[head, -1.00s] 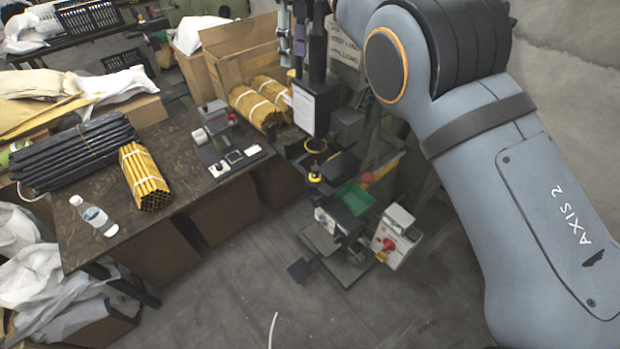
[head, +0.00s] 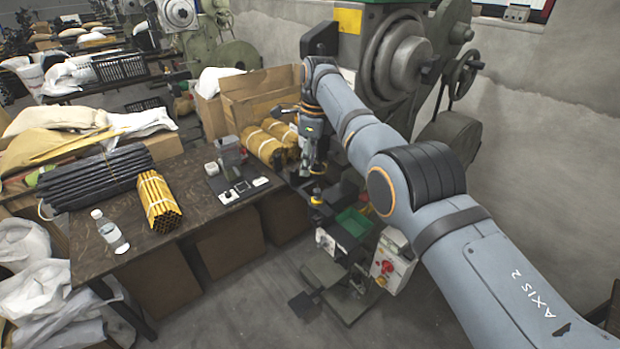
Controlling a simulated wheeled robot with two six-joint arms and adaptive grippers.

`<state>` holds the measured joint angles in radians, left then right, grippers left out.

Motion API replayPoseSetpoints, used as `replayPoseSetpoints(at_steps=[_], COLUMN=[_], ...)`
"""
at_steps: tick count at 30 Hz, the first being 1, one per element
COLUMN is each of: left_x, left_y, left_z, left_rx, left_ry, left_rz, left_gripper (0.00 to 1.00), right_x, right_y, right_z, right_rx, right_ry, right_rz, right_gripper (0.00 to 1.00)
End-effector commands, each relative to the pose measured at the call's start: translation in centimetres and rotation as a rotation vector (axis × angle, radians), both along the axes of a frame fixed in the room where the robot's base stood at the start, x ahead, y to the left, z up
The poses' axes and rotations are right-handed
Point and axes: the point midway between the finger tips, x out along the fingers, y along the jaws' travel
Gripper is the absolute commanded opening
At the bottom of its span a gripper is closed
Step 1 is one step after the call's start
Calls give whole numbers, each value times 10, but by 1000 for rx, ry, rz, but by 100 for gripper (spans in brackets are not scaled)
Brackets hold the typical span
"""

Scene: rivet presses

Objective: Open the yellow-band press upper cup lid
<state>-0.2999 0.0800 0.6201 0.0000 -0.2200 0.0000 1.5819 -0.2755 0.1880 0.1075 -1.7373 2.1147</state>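My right arm comes in from the lower right and reaches over the press. Its gripper (head: 308,165) points down at the press, near the cardboard box, and looks small and dark there. I cannot tell whether its fingers are open or shut. The press shows its lower part: a small yellow-ringed piece (head: 317,195), a green tray (head: 353,221) and a control box with a red button (head: 391,262). The upper cup and its lid are not distinguishable; my arm and gripper cover that area. My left gripper is not in view.
A dark wooden table (head: 160,243) at left holds black tubes (head: 95,178), yellow tubes (head: 158,198), a bottle (head: 109,231) and a small device (head: 232,172). A cardboard box (head: 262,90) stands behind. A large grey machine (head: 405,60) is at upper right.

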Motion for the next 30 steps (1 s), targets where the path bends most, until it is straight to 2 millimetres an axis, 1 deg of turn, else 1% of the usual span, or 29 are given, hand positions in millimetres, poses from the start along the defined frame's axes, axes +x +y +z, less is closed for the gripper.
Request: replayPoseSetpoints(at_steps=[1,3,6,10,18,20,21,22,23,25,26,27,28,29,30], left_x=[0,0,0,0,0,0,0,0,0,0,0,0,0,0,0], left_y=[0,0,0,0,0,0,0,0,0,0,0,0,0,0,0], left_z=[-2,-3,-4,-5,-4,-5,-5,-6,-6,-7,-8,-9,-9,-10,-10], left_rx=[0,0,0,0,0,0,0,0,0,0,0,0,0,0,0], left_ry=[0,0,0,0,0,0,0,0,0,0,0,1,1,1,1], left_rz=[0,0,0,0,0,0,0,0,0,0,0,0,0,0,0], left_gripper=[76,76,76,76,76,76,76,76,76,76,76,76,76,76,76], right_x=[1,3,4,6,6,6,6,7,7,5,2,-7,-17,-30,-52], right_y=[-1,-2,-3,-4,-4,-5,-7,-9,-12,-22,-29,-39,-48,-57,-71], right_z=[-10,-20,-30,-36,-36,-42,-54,-69,-89,-154,-189,-240,-280,-321,-372], right_rx=[3,8,12,14,14,16,19,24,29,45,50,56,55,52,41], right_ry=[0,-4,-6,-10,-10,-9,-8,-9,-10,-22,-31,-48,-62,-75,-93], right_rz=[10,26,42,50,52,58,72,90,115,201,249,322,382,446,531], right_gripper=[39,39,39,39,39,39,39,39,39,39,39,39,39,39,39])
